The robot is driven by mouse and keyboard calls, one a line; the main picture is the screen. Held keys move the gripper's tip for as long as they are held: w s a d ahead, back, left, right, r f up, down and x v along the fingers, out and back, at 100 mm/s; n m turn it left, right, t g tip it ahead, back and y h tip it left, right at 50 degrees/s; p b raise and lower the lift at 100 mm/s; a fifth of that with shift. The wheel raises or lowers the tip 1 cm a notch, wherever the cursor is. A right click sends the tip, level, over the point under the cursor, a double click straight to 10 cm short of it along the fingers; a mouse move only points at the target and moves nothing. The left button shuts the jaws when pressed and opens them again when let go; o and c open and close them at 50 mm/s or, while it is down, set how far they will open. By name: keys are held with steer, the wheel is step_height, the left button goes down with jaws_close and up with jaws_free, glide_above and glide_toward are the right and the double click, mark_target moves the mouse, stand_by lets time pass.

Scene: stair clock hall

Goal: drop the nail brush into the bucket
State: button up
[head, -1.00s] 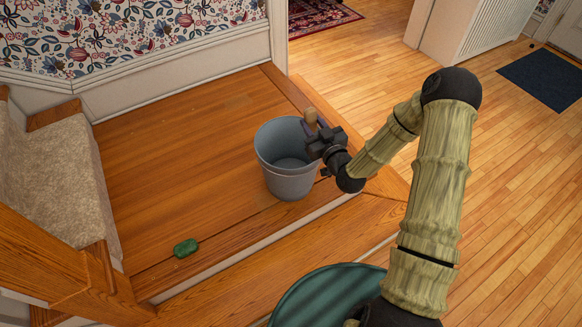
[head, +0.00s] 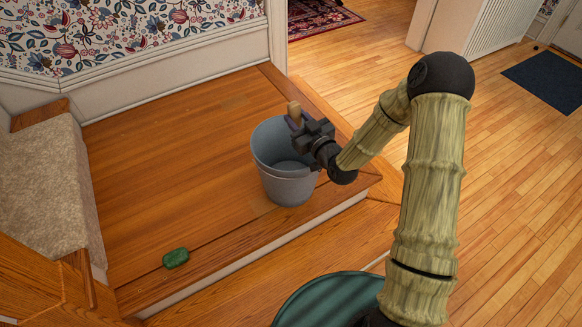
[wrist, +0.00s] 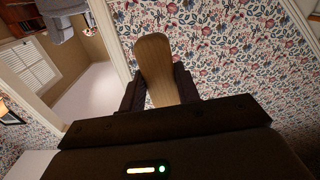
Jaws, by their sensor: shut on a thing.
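The nail brush (head: 295,109) is a small tan wooden piece that sticks up out of my gripper (head: 297,121). In the wrist view its rounded wooden back (wrist: 156,70) stands between the two dark fingers of my gripper (wrist: 160,90), which are shut on it. The bucket (head: 287,186) is grey, upright and open, and stands on the wooden landing near its edge. My gripper is at the right side of the bucket, around and above its rim. The brush appears over the far right part of the opening. The bucket looks empty where I can see in.
A green object (head: 175,258), perhaps a soap bar, lies on the landing (head: 180,170) at the front left. Carpeted stairs (head: 50,185) rise at the left. The landing drops by a step at its front and right. A lower wooden floor (head: 500,180) is open at the right.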

steer(key=shift+w+d+f+b, duration=0.1)
steer(key=shift+f+b, duration=1.35)
steer(key=shift+f, duration=1.05)
steer(key=o, duration=1)
steer(key=shift+c, duration=0.2)
steer(key=p+v, duration=0.6)
steer(key=v, duration=1.1)
steer(key=shift+d, duration=0.15)
